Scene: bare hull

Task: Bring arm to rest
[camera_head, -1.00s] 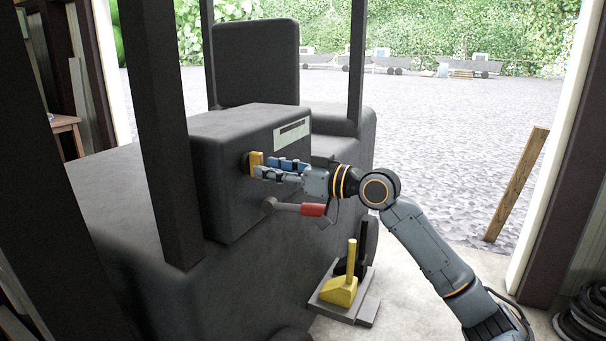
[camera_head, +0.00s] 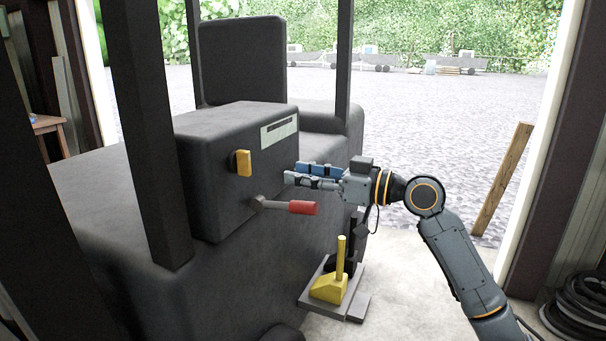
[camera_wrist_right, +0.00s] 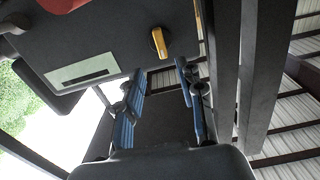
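My right gripper (camera_head: 297,173) is empty, to the right of the dark console box and clear of its face. In the right wrist view its two blue-padded fingers (camera_wrist_right: 160,72) stand apart, with nothing between them. A yellow knob (camera_head: 243,163) sits on the console face, upright in the head view, with a visible gap between it and the fingertips. The knob also shows in the right wrist view (camera_wrist_right: 158,42), beyond the fingertips. My left gripper is in neither view.
A lever with a red grip (camera_head: 303,207) sticks out of the console just below my right gripper. A yellow pedal (camera_head: 328,288) stands on a grey plate lower down. Dark posts (camera_head: 150,130) rise at the left. A wooden plank (camera_head: 502,180) leans at the right. Open floor lies right of the machine.

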